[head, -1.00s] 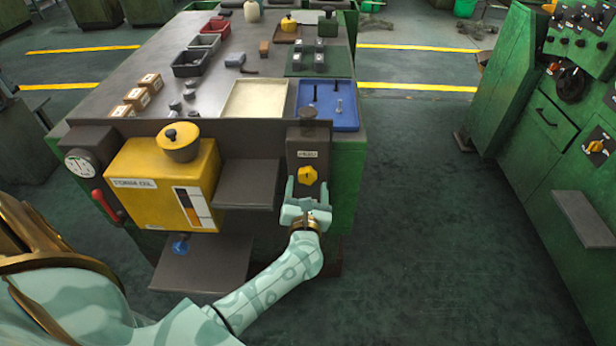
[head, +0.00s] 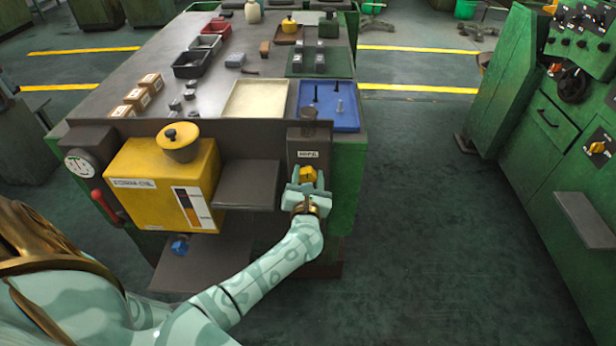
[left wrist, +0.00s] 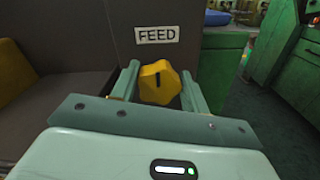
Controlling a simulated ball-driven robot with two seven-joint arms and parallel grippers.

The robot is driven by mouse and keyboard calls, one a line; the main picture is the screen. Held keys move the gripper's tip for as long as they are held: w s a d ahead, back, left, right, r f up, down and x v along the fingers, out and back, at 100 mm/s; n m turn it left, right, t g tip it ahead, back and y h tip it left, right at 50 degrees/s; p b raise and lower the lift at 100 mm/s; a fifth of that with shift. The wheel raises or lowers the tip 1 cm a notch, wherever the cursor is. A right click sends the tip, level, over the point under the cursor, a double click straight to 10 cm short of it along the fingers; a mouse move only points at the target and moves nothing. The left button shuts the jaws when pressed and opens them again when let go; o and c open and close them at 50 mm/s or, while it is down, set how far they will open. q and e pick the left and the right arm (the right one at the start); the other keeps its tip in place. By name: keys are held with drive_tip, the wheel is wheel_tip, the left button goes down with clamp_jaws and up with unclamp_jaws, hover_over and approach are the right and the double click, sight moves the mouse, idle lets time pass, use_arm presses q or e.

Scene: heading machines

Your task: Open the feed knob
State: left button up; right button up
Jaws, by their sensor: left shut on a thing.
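The feed knob (left wrist: 160,83) is a yellow lobed knob with a dark mark on its face, below a white FEED label (left wrist: 157,34) in the left wrist view. In the head view the knob (head: 308,174) sits on the dark front panel at the bench's right corner. My left gripper (head: 308,178) is at the knob, with one finger on each side. In the left wrist view its fingers (left wrist: 160,88) are shut on the knob. The dark mark looks about upright. My right gripper is not in view.
A dark shelf (head: 247,186) juts out between tank and knob. A blue tray (head: 345,117) lies above on the bench. The floor to the right is clear.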

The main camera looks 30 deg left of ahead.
use_arm(q)
drive_tip(key=m+p, duration=0.1)
drive_tip(key=m, duration=0.3)
drive_tip(key=shift+d+p, duration=0.15)
drive_tip(key=shift+p, duration=0.25)
drive_tip(key=m+p, duration=0.1)
drive_tip(key=m, duration=0.3)
drive_tip(key=shift+f+m+p, duration=0.1)
drive_tip(key=shift+m+p, duration=0.2)
drive_tip(key=m+p, duration=0.1)
drive_tip(key=m, duration=0.4)
drive_tip(key=shift+d+f, duration=0.1)
drive_tip(key=shift+f, duration=0.05)
drive_tip(key=shift+f+m+p, duration=0.2)
drive_tip(key=shift+m+p, duration=0.45)
drive_tip(key=shift+m, duration=1.45)
drive_tip(key=o, duration=1)
